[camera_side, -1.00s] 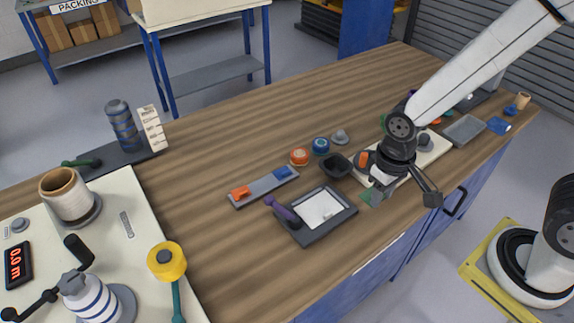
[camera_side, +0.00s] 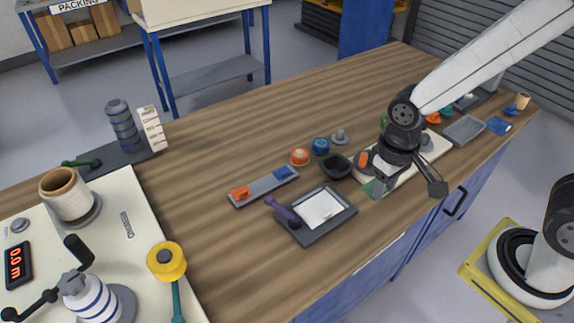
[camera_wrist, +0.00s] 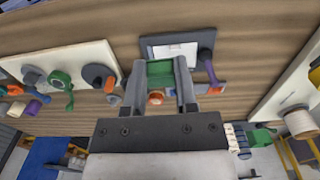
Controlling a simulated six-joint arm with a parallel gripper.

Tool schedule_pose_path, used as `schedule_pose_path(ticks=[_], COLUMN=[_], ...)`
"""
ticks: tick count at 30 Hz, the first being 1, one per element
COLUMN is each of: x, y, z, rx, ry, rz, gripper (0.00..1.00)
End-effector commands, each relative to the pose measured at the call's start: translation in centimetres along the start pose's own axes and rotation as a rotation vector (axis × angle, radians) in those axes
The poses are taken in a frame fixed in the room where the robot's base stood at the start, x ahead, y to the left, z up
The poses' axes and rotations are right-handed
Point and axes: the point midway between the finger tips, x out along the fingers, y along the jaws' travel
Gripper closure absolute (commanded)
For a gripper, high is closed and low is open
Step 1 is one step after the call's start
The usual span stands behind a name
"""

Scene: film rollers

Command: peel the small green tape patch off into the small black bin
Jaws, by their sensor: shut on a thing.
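The small green tape patch (camera_wrist: 160,72) is between the fingertips of my gripper (camera_wrist: 160,82) in the wrist view, and the jaws are shut on it. I cannot tell whether the patch still touches a surface. The small black bin (camera_side: 336,166) stands on the bench to the left of my gripper and looks empty.
A dark tray with a white sheet (camera_side: 318,208) and a purple-handled tool (camera_side: 283,211) lies left of my gripper. Orange (camera_side: 299,157) and blue (camera_side: 320,146) rolls stand behind the bin. The white board (camera_side: 432,150) with several rolls is at right.

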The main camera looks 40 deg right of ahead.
Motion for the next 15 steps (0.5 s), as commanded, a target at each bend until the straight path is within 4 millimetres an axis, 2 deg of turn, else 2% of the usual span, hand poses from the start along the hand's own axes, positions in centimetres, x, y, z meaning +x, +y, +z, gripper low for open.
schedule_pose_path(ticks=[8,15], x=[0.0,0.2], y=[0.0,0.3], z=[-0.1,-1.7], rx=[0.0,0.002], ry=[0.0,-0.001], rz=[0.0,0.0], gripper=[1.0,1.0])
